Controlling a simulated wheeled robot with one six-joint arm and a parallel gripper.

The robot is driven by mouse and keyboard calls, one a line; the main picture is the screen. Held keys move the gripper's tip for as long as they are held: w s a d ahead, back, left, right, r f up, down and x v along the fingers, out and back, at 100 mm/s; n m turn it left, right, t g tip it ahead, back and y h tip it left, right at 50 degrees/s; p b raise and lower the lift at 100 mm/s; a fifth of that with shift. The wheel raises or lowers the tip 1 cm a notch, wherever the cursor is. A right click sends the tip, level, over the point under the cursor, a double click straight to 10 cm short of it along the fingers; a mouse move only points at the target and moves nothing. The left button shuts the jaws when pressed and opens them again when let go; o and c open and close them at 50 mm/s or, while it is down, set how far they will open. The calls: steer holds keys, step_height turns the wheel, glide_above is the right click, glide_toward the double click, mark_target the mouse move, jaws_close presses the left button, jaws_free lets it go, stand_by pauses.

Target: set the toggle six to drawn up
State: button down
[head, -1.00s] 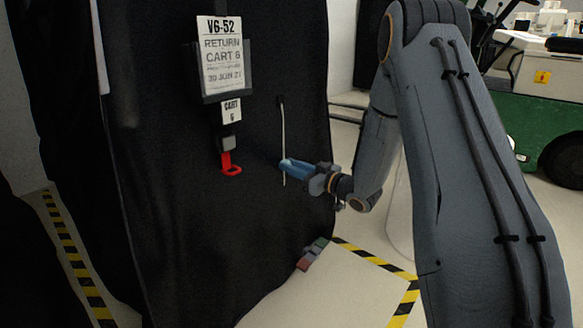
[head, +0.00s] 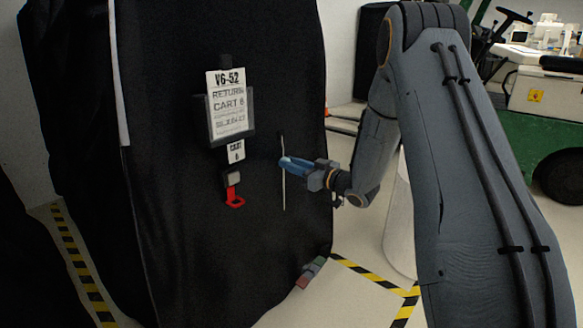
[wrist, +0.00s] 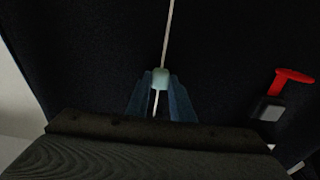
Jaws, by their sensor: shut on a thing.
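The pale cord (head: 284,190) hangs down the black cover of cart 6 (head: 170,200), right of the label, from a small dark fitting. My gripper (head: 287,163) with blue fingers reaches in from the right and is on the cord, above its middle. In the wrist view, the pale blue-green toggle (wrist: 160,77) sits on the cord between the blue fingertips, which are shut on it. In the head view, the fingers hide most or all of the toggle.
Small coloured blocks (head: 310,272) are by the cover's foot. Striped tape (head: 370,270) marks the floor at right; a green vehicle (head: 540,150) stands behind.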

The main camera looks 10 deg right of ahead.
steer(key=c, duration=1.5)
jaws_free()
steer(key=p+v, duration=0.1)
steer(key=v, duration=0.6)
steer(key=shift+s+d, duration=0.25)
steer(key=shift+s, duration=0.05)
